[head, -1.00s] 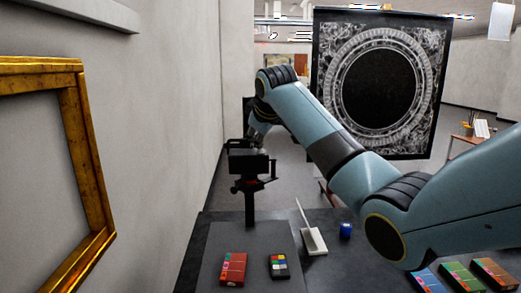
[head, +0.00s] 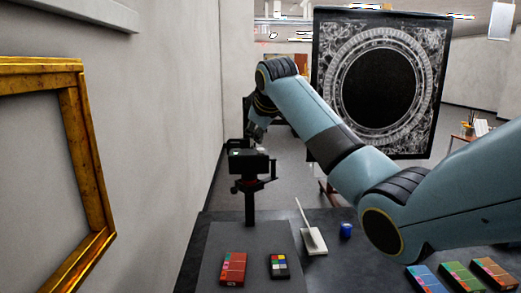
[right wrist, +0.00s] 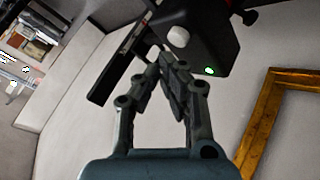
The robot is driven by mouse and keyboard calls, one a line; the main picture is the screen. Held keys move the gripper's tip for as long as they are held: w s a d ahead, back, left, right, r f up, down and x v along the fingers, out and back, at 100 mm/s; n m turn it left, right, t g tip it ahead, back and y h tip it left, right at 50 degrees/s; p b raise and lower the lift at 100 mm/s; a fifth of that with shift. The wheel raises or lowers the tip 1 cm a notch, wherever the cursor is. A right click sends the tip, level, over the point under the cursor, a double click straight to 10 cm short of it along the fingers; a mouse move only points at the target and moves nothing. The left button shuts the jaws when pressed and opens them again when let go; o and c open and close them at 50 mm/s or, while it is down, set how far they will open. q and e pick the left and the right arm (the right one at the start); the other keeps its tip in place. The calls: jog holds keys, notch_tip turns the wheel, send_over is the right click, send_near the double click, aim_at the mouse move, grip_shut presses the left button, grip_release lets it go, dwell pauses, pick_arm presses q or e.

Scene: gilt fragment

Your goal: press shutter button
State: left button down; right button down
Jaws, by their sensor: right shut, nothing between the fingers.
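The black camera (head: 249,161) sits upright on a dark stand (head: 250,206) at the table's far left end. In the right wrist view its dark body (right wrist: 208,38) carries a round white button (right wrist: 178,36) and a small lit green spot (right wrist: 209,70). My right gripper (head: 256,135) is above and just behind the camera in the head view, partly hidden by its own wrist. In the right wrist view its fingertips (right wrist: 165,60) are together and empty, close to the white button. I cannot tell whether they touch it. My left gripper is out of view.
A gilt frame (head: 95,180) hangs on the left wall. On the dark table lie a red box (head: 233,268), a color chart (head: 279,266), a white brush-like item (head: 314,241), a blue cube (head: 346,230) and several colored boxes (head: 459,276). A large ornate panel (head: 432,75) stands behind.

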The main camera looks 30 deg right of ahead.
jog(key=shift+r, duration=0.1)
jog(key=shift+r, duration=2.4)
